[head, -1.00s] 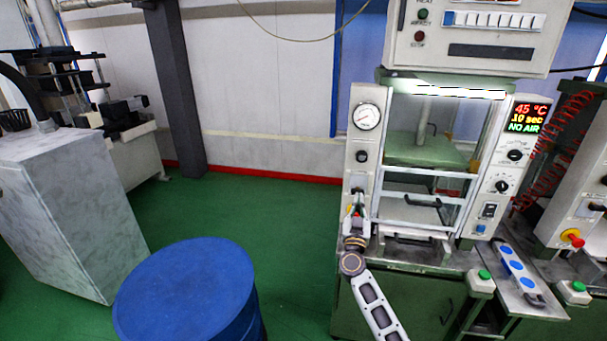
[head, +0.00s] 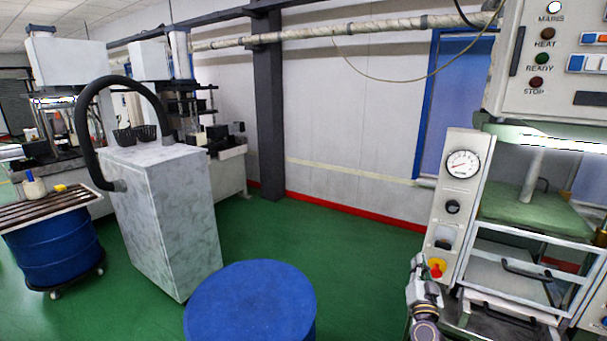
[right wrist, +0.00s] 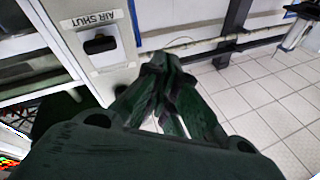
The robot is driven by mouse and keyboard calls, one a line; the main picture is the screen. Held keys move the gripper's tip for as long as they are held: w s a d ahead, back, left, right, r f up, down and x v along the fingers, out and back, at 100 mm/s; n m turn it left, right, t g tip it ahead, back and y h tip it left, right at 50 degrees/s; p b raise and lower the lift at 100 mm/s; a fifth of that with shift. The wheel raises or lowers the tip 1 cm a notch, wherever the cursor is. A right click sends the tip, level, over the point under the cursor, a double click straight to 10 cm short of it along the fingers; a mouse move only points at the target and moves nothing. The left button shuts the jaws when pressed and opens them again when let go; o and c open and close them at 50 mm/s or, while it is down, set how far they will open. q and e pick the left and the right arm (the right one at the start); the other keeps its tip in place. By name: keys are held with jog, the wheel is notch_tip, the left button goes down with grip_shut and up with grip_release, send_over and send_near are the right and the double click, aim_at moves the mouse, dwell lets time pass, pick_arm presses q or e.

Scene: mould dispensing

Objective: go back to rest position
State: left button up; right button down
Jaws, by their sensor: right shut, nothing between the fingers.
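My right gripper (head: 417,263) shows low at the right of the head view, in front of the lower left panel of the press. In the right wrist view its dark fingers (right wrist: 164,65) meet at the tips, shut and empty. A white plate with a black switch (right wrist: 100,44), labelled "AIR SHUT", is to the left of the fingers there, apart from them. My left gripper is not in view.
The press with its pressure gauge (head: 462,164) and red and yellow knob (head: 436,268) stands at the right. A blue drum (head: 250,305) is at the front middle. A grey cabinet (head: 170,215) stands left. Green floor (head: 340,235) is clear between them.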

jog(key=s+a+f+n+g+y, duration=0.1)
jog(key=s+a+f+g+y, duration=0.1)
jog(key=f, duration=0.9)
jog(key=s+a+f+n+g+y, duration=0.1)
jog(key=a+f+n+g+y, duration=0.15)
jog(key=f, duration=0.85)
jog(key=s+a+f+n+g+y, duration=0.1)
jog(key=s+a+f+g, duration=0.15)
jog(key=f, duration=0.85)
jog(key=s+f+n+g, duration=0.1)
jog(key=s+f+g, duration=0.2)
jog(key=s+f, duration=0.6)
jog(key=s+f+n+g, duration=0.1)
jog(key=s+f+g, duration=0.2)
jog(key=s+f, duration=0.6)
jog(key=s+a+f+n+g, duration=0.1)
jog(key=s+f, duration=0.4)
jog(key=s, duration=0.8)
jog(key=s+a+f+g, duration=0.1)
jog(key=s+f+g, duration=0.2)
jog(key=s, duration=0.9)
jog(key=s+f+n+g, duration=0.1)
jog(key=s+f+g, duration=0.1)
jog(key=s+f, duration=0.7)
jog(key=s, duration=0.4)
jog(key=shift+s+a+f+n+g, duration=0.15)
jog(key=shift+s+a+n+g, duration=0.15)
jog(key=shift+s+a+n, duration=0.1)
jog(key=shift+s, duration=0.1)
